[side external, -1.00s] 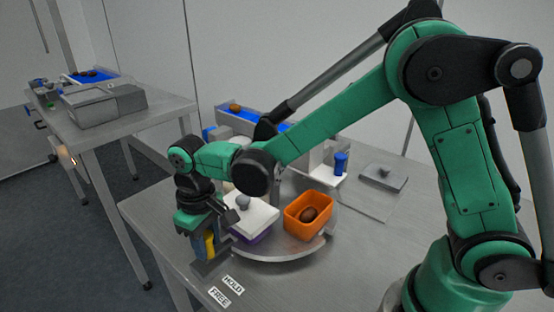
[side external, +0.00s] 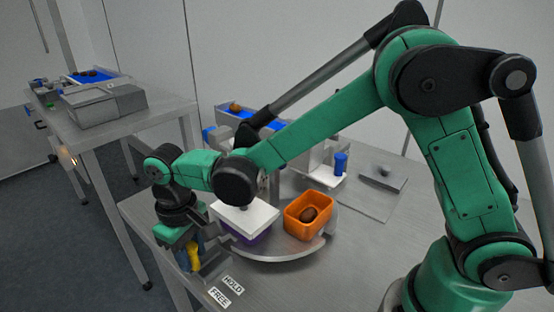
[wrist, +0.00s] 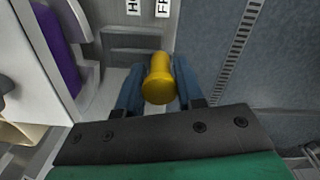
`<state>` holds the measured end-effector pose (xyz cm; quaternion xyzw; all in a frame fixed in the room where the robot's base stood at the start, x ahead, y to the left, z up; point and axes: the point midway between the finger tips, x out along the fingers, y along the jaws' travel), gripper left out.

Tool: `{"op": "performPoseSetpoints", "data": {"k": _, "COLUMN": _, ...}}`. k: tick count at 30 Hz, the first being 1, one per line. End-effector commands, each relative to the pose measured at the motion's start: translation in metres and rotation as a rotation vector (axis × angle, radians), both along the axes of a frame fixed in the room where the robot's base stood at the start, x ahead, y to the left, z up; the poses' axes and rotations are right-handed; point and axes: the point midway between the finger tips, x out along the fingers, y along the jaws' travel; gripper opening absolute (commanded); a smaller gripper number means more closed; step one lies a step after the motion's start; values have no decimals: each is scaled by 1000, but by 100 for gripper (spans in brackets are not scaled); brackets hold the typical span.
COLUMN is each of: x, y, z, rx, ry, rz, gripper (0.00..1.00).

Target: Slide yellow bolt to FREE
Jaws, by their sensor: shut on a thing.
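The yellow bolt (wrist: 158,80) is a rounded knob in the wrist view, between the two blue fingers of my gripper (wrist: 156,90). My gripper is shut on it. In the side view the yellow bolt (side external: 193,257) shows below my gripper (side external: 190,258), at the table's near left edge. The HOLD label (side external: 233,286) and the FREE label (side external: 220,297) lie on the table to the right of the bolt. In the wrist view the FREE label (wrist: 163,8) is partly cut off at the top, almost in line with the knob.
A round turntable (side external: 275,253) stands beside my gripper. It carries an orange bin (side external: 322,228) with a brown date and a purple bin (side external: 236,236) under a white lid (side external: 245,216). A grey plate (side external: 384,178) lies farther back. The table's front is clear.

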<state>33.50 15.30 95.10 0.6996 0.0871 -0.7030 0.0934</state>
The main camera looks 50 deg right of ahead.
Motion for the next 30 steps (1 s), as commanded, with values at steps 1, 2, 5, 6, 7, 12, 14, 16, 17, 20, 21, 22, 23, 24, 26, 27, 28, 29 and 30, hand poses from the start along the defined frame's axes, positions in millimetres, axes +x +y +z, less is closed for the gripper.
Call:
{"op": "performPoseSetpoints", "data": {"k": 1, "x": 1, "y": 6, "z": 0, "rx": 16, "ry": -6, "rz": 9, "gripper": 0}}
{"op": "performPoseSetpoints", "data": {"k": 2, "x": 0, "y": 6, "z": 0, "rx": 17, "ry": -6, "rz": 9, "gripper": 35}}
{"op": "performPoseSetpoints", "data": {"k": 5, "x": 0, "y": 6, "z": 0, "rx": 16, "ry": -6, "rz": 9, "gripper": 55}}
{"op": "performPoseSetpoints", "data": {"k": 6, "x": 0, "y": 5, "z": 0, "rx": 15, "ry": -6, "rz": 9, "gripper": 55}}
{"op": "performPoseSetpoints", "data": {"k": 7, "x": 0, "y": 5, "z": 0, "rx": 15, "ry": -5, "rz": 8, "gripper": 55}}
{"op": "performPoseSetpoints", "data": {"k": 12, "x": 0, "y": 4, "z": 1, "rx": 13, "ry": -5, "rz": 7, "gripper": 55}}
{"op": "performPoseSetpoints", "data": {"k": 14, "x": 0, "y": 4, "z": 5, "rx": 12, "ry": -5, "rz": 7, "gripper": 55}}
{"op": "performPoseSetpoints", "data": {"k": 16, "x": 0, "y": 4, "z": 13, "rx": 12, "ry": -5, "rz": 7, "gripper": 55}}
{"op": "performPoseSetpoints", "data": {"k": 17, "x": 0, "y": 4, "z": 18, "rx": 12, "ry": -5, "rz": 7, "gripper": 55}}
{"op": "performPoseSetpoints", "data": {"k": 20, "x": 0, "y": 4, "z": 33, "rx": 13, "ry": -5, "rz": 7, "gripper": 55}}
{"op": "performPoseSetpoints", "data": {"k": 21, "x": 0, "y": 4, "z": 38, "rx": 13, "ry": -6, "rz": 8, "gripper": 55}}
{"op": "performPoseSetpoints", "data": {"k": 22, "x": 0, "y": 4, "z": 42, "rx": 14, "ry": -6, "rz": 8, "gripper": 55}}
{"op": "performPoseSetpoints", "data": {"k": 23, "x": 0, "y": 5, "z": 45, "rx": 14, "ry": -6, "rz": 8, "gripper": 55}}
{"op": "performPoseSetpoints", "data": {"k": 24, "x": 0, "y": 5, "z": 49, "rx": 14, "ry": -6, "rz": 8, "gripper": 55}}
{"op": "performPoseSetpoints", "data": {"k": 26, "x": 0, "y": 5, "z": 53, "rx": 14, "ry": -6, "rz": 8, "gripper": 55}}
{"op": "performPoseSetpoints", "data": {"k": 27, "x": 0, "y": 5, "z": 55, "rx": 14, "ry": -6, "rz": 8, "gripper": 55}}
{"op": "performPoseSetpoints", "data": {"k": 28, "x": 0, "y": 5, "z": 56, "rx": 14, "ry": -6, "rz": 8, "gripper": 55}}
{"op": "performPoseSetpoints", "data": {"k": 29, "x": 0, "y": 5, "z": 56, "rx": 14, "ry": -6, "rz": 8, "gripper": 55}}
{"op": "performPoseSetpoints", "data": {"k": 30, "x": 0, "y": 5, "z": 57, "rx": 14, "ry": -6, "rz": 8, "gripper": 55}}
